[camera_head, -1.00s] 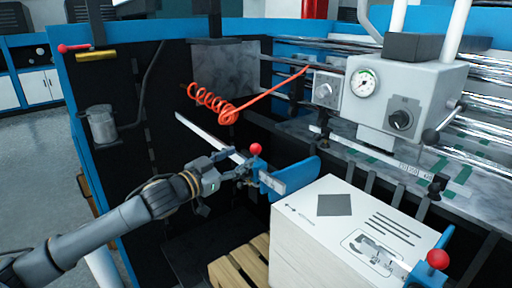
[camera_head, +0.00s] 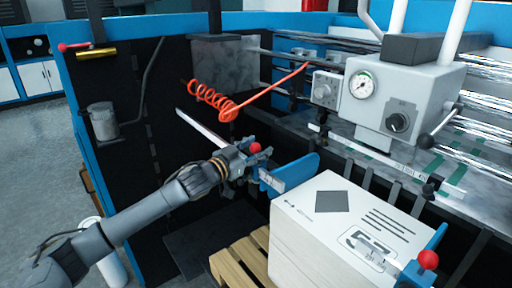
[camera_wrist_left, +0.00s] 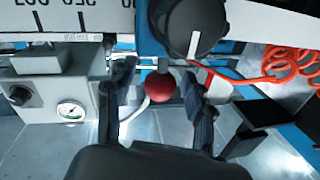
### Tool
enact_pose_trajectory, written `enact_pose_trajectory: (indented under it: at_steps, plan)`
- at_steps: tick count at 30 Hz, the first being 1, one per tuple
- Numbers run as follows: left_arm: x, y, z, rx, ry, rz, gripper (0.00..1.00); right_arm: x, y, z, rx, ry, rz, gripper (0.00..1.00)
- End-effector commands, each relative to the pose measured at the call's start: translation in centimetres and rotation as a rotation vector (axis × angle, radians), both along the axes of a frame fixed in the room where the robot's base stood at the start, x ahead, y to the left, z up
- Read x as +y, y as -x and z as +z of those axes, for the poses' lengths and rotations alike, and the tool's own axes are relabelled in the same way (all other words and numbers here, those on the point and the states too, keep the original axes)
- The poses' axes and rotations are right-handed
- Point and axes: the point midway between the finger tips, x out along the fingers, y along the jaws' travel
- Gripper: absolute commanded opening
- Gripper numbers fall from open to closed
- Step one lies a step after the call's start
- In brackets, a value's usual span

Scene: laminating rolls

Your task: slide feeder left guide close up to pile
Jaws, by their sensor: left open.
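The left guide (camera_head: 297,172) is a blue plate on a pale scale bar, with a red ball knob (camera_head: 255,148) and black screw beside it. It stands at the left edge of the pile (camera_head: 330,215), a white stack with a printed top sheet; I cannot tell whether they touch. My left gripper (camera_head: 250,156) is at the red knob. My right gripper is not in view.
A second blue guide (camera_head: 437,240) with a red knob (camera_head: 428,260) stands at the pile's right. A grey gauge box (camera_head: 400,95) and an orange coiled hose (camera_head: 215,100) are behind. A wooden pallet (camera_head: 240,262) lies under the pile.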

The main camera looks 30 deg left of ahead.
Motion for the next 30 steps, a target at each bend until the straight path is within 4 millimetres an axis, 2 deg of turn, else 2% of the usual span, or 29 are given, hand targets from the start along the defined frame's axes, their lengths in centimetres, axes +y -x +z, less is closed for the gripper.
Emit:
enact_pose_trajectory:
  at_steps: [2, 3, 9, 11, 16, 21, 27, 28, 30]
  plan:
    - [0.0, 0.01, 0.0, 0.0, 0.0, 0.0, 0.54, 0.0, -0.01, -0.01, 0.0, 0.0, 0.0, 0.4]
    - [-0.01, 0.01, 0.01, 0.0, 0.0, 0.0, 0.49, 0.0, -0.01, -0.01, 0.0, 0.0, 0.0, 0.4]
    - [0.0, 0.02, 0.02, -0.001, 0.001, 0.0, 0.09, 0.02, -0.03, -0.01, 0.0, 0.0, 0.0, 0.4]
    - [0.0, 0.03, 0.02, -0.001, 0.001, 0.0, 0.0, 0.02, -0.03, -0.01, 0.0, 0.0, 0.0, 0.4]
    - [0.01, 0.03, 0.06, -0.001, 0.001, 0.0, 0.0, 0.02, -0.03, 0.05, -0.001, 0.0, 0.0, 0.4]
    - [0.41, -0.16, 0.26, -0.001, 0.003, 0.001, 0.0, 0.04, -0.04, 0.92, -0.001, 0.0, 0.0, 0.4]
    - [0.47, -0.16, 0.16, -0.003, 0.002, 0.001, 0.0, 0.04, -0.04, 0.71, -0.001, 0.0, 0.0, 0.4]
    - [0.47, -0.16, 0.16, -0.003, 0.002, 0.001, 0.31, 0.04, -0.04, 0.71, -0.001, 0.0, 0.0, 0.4]
    - [0.48, -0.17, 0.16, -0.003, 0.002, 0.001, 0.46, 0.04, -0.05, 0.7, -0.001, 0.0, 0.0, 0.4]
